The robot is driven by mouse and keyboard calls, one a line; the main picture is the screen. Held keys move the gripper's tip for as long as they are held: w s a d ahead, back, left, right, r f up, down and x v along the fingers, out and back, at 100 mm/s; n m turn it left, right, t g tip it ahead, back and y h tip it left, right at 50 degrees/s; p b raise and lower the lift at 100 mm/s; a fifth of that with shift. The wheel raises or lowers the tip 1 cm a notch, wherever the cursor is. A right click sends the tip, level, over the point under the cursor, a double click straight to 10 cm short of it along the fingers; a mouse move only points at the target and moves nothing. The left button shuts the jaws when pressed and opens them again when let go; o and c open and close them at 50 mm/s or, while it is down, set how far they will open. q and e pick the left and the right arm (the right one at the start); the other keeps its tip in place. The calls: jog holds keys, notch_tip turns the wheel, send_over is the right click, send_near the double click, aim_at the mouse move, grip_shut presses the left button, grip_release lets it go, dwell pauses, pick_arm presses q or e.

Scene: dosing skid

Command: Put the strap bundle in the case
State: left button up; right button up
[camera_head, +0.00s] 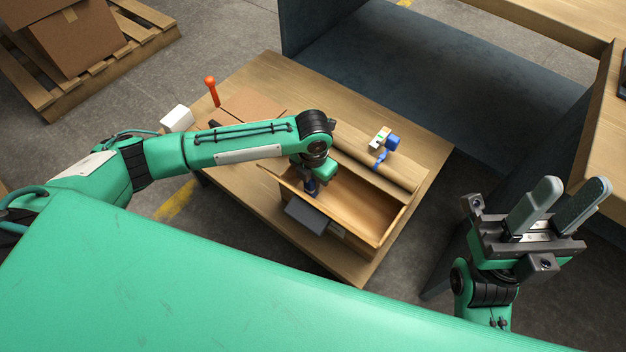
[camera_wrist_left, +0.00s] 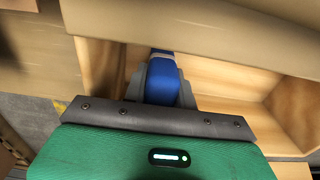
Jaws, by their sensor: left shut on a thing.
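The case (camera_head: 372,212) is an open wooden box on the low wooden table. My left gripper (camera_head: 311,190) reaches down into its left end. It is shut on the strap bundle (camera_wrist_left: 162,80), a blue bundle with a pale band, between its grey fingers in the left wrist view. In the head view the bundle is mostly hidden by the gripper. I cannot tell whether it touches the case floor. The case's interior (camera_wrist_left: 225,80) also shows in the left wrist view. My right gripper (camera_head: 576,186) is open and empty, right of the table.
A raised wooden panel (camera_head: 375,166) runs along the case's far side. Beyond it lies a blue and white item (camera_head: 385,143). An orange-handled tool (camera_head: 212,90) and a white block (camera_head: 177,118) are at the left. A larger bench (camera_head: 545,30) stands at the right.

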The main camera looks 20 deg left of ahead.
pick_arm(q)
jog(key=shift+r, duration=0.1)
jog(key=o, duration=1)
jog(key=shift+o, duration=0.2)
